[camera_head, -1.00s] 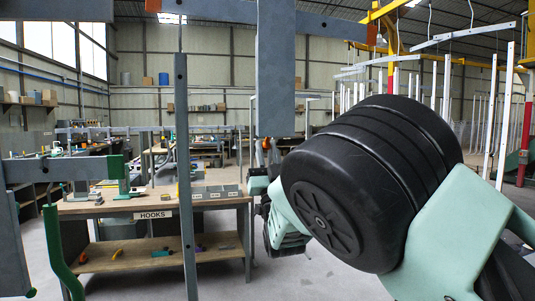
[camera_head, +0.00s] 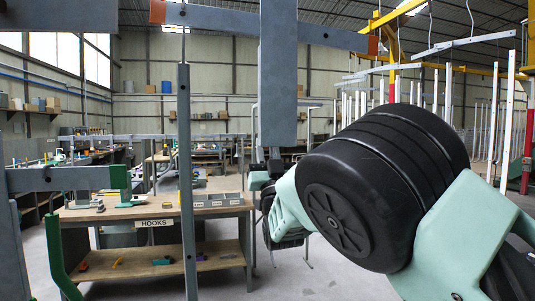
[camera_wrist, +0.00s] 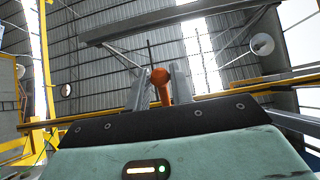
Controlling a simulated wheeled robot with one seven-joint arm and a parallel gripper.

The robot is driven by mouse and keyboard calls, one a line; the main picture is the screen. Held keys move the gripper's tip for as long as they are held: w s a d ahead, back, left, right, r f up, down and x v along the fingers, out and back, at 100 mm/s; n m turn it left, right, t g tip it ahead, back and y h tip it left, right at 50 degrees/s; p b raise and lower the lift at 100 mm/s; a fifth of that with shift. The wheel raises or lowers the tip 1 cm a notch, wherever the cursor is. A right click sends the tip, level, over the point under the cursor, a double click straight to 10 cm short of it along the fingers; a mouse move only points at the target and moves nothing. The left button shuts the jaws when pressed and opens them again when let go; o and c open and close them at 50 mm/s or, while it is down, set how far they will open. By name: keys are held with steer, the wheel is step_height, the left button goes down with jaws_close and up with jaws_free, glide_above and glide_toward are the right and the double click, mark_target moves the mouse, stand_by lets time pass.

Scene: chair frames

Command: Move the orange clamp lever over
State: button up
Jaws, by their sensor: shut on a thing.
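The orange clamp lever (camera_wrist: 163,88) stands between the two grey fingers of my gripper (camera_wrist: 158,84) in the wrist view. My gripper is shut on it, with a finger on each side. The lever's lower part is hidden behind the dark edge of the gripper body. In the head view, the grey fingers are small and partly hidden below the wide grey upright (camera_head: 278,75). I cannot make out the lever there. My arm's black joint and mint links cover the right of that view.
A grey crossbeam (camera_head: 225,22) with orange-brown ends runs across the top. A thin grey post (camera_head: 185,170) stands left of centre. A wooden bench marked HOOKS (camera_head: 120,212) stands behind, with grey bins (camera_head: 215,200) on top. A green-footed frame (camera_head: 55,245) is at the left.

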steer(key=shift+w+r, duration=0.2)
steer(key=shift+r, duration=0.55)
steer(key=shift+w+r, duration=0.15)
steer(key=shift+r, duration=1.6)
steer(key=o, duration=0.8)
steer(key=shift+w, duration=0.1)
steer(key=shift+o, duration=0.2)
